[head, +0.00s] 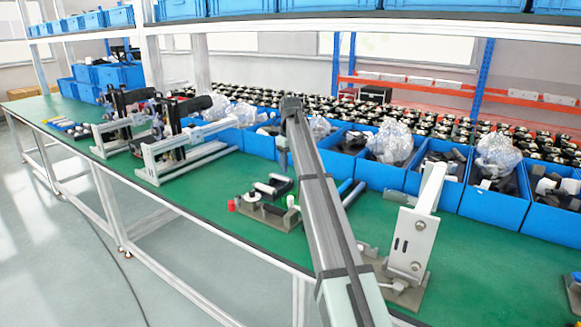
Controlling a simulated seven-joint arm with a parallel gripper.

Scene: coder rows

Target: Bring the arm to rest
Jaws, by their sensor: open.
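My arm's long grey link rises from the bottom edge, right of the middle, and slants up and slightly left over the green bench (195,190). A short grey part of my arm shows just left of the link's far end. My gripper's fingers cannot be made out; the link may hide them. No held thing shows.
A small fixture with a red knob (231,205) stands left of my arm, a grey upright bracket fixture (412,240) close on its right. Blue bins (493,205) line the bench's back. Aluminium frames (185,160) stand further left. A shelf (400,24) crosses above. Bare bench lies front left.

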